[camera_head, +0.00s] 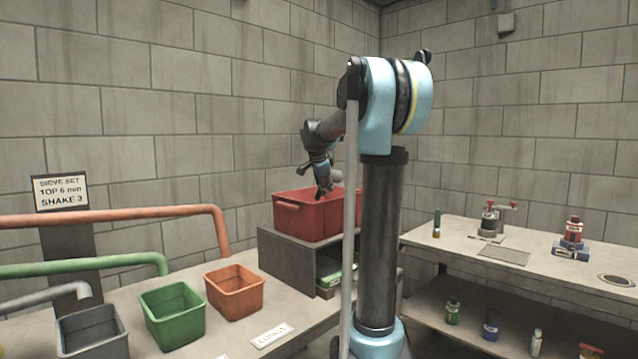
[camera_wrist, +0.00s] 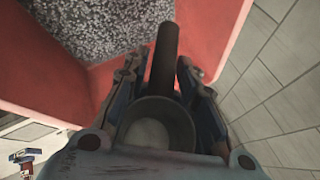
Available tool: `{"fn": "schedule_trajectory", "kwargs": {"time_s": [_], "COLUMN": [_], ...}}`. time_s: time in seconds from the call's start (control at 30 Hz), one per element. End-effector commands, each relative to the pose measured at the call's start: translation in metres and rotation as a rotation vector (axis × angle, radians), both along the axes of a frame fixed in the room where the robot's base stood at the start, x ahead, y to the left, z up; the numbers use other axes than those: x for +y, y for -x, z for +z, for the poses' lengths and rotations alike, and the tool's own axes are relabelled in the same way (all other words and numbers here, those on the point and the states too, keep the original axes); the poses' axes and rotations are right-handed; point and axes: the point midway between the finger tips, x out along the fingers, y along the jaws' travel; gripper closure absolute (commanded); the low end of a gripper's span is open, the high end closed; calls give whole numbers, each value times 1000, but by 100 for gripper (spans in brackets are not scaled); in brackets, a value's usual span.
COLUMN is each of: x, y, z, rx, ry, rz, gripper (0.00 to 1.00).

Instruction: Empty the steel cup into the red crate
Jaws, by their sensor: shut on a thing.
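The red crate (camera_head: 298,220) stands on a grey raised stand. In the wrist view its red wall (camera_wrist: 95,72) borders a bed of grey gravel inside it. My gripper (camera_head: 322,188) is over the crate. In the wrist view my gripper (camera_wrist: 161,78) is shut on the steel cup (camera_wrist: 185,125), with a finger on either side of the cup's dark bar-like handle. The round mouth of the cup faces the wrist camera. A pale patch shows inside; I cannot tell whether it is contents or the bare bottom. The cup is hard to make out in the head view.
Grey (camera_head: 93,335), green (camera_head: 172,315) and orange (camera_head: 235,290) bins stand on the left bench under coloured pipes. A right bench (camera_head: 450,255) holds bottles and a small press. Block walls stand close behind the crate.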

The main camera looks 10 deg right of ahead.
Motion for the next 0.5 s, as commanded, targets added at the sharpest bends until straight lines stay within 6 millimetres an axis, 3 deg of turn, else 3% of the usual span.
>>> {"fn": "schedule_trajectory", "kwargs": {"time_s": [0.5], "x": [-7], "y": [-2], "z": [-6], "rx": [96], "ry": [-255], "rz": [-3], "gripper": [100]}}
